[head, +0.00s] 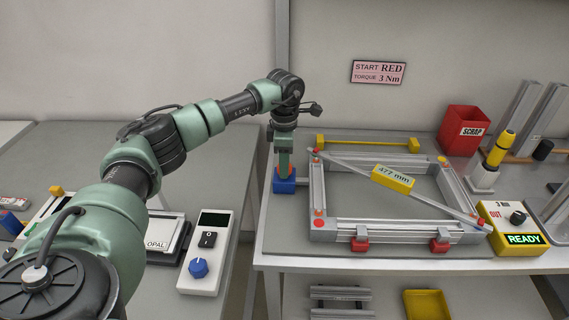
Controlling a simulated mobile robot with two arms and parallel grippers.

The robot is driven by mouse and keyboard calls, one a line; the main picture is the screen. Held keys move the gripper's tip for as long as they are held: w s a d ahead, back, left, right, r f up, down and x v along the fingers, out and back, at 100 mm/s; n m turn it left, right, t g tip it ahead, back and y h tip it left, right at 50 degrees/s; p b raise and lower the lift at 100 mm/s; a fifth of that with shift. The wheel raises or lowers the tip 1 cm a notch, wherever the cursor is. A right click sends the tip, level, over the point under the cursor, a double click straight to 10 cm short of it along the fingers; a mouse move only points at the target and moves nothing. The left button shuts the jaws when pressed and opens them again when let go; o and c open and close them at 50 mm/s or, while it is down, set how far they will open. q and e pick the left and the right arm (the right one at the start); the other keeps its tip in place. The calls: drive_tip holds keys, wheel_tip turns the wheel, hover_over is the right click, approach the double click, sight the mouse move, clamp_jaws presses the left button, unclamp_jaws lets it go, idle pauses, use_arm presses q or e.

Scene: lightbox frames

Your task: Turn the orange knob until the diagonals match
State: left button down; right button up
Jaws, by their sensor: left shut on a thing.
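My left gripper (284,161) points down at the left edge of the right-hand table and is shut on the orange knob (284,173). The knob sits on a blue block (285,187) beside the frame's left side; the fingers partly hide it. The grey aluminium frame (318,190) lies flat on the table with red and orange marks at its corners. A measuring bar (440,202) lies across it from the back left corner to the front right corner. Its yellow readout (393,178) shows 477 mm. My right gripper is not in view.
Red clamps (360,244) grip the frame's front edge. A yellow box (511,228) reads READY, with OUT in red. A yellow tool (500,148) stands near a red SCRAP bin (464,130). A white controller (207,254) with a blue knob lies on the left table. A gap separates the tables.

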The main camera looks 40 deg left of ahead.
use_arm(q)
drive_tip(key=shift+r, duration=0.1)
drive_tip(key=c, duration=0.9)
unclamp_jaws()
wheel_tip(320, 180, up, 8)
drive_tip(key=shift+f+b, duration=0.15)
drive_tip(key=shift+b, duration=0.65)
